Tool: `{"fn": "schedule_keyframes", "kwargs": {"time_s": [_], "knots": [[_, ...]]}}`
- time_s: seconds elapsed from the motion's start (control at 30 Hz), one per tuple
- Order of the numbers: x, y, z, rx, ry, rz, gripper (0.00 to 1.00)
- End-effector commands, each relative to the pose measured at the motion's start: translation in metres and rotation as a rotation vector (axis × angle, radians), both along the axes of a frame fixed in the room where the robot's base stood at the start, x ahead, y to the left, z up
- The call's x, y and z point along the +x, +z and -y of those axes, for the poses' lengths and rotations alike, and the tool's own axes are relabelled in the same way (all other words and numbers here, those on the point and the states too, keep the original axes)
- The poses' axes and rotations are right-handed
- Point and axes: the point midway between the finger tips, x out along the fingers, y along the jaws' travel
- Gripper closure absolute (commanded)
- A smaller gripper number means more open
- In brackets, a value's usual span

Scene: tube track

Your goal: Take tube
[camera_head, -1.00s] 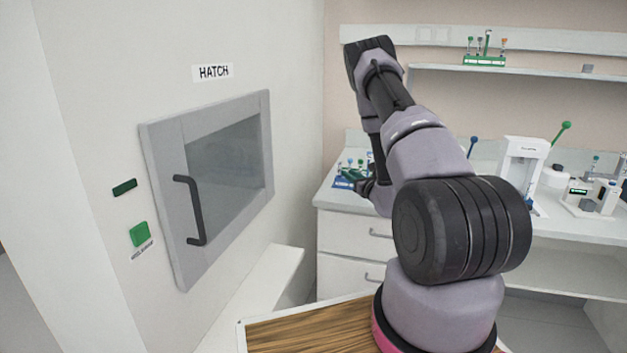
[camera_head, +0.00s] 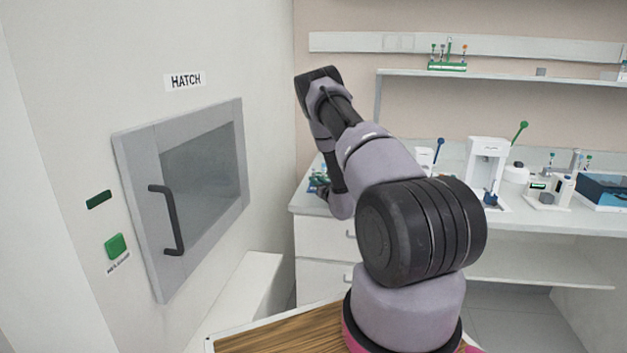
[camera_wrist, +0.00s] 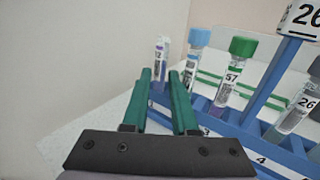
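In the wrist view my gripper (camera_wrist: 160,76) has two green fingers that stand apart. A tube with a pale top and a label (camera_wrist: 161,60) shows between and just beyond the fingertips. A gap seems to show beside it, and its lower part is hard to make out. To the right, a tube with a light blue cap (camera_wrist: 196,55) and a green-capped tube marked 57 (camera_wrist: 230,72) stand in a blue rack (camera_wrist: 243,138) with numbered places. In the head view my arm mostly hides the gripper and rack at the counter's left end.
A raised plate marked 26 (camera_wrist: 301,20) stands over the rack at right. A wall is close on the left. In the head view, a closed hatch (camera_head: 185,190) with a black handle is at left. White instruments (camera_head: 488,165) stand along the counter; a shelf above holds a green rack (camera_head: 447,66).

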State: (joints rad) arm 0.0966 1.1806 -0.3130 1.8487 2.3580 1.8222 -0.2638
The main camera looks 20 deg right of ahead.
Motion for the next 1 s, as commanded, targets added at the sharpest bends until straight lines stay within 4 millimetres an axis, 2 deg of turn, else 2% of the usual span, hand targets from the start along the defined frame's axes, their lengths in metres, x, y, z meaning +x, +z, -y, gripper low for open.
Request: {"fn": "schedule_keyframes", "kwargs": {"time_s": [0.1,0.3,0.33,0.4,0.77,1.0], "knots": [[0.008,0.0,0.0,0.001,0.0,0.0,0.74],[0.008,0.0,0.0,0.001,0.0,-0.001,0.74],[0.008,0.0,0.0,0.001,0.0,-0.001,0.78],[0.008,0.0,0.0,0.001,0.0,-0.001,1.0],[0.008,0.002,0.0,0.0,0.0,0.0,1.0],[0.008,0.023,0.001,0.001,-0.002,0.002,1.0]]}}
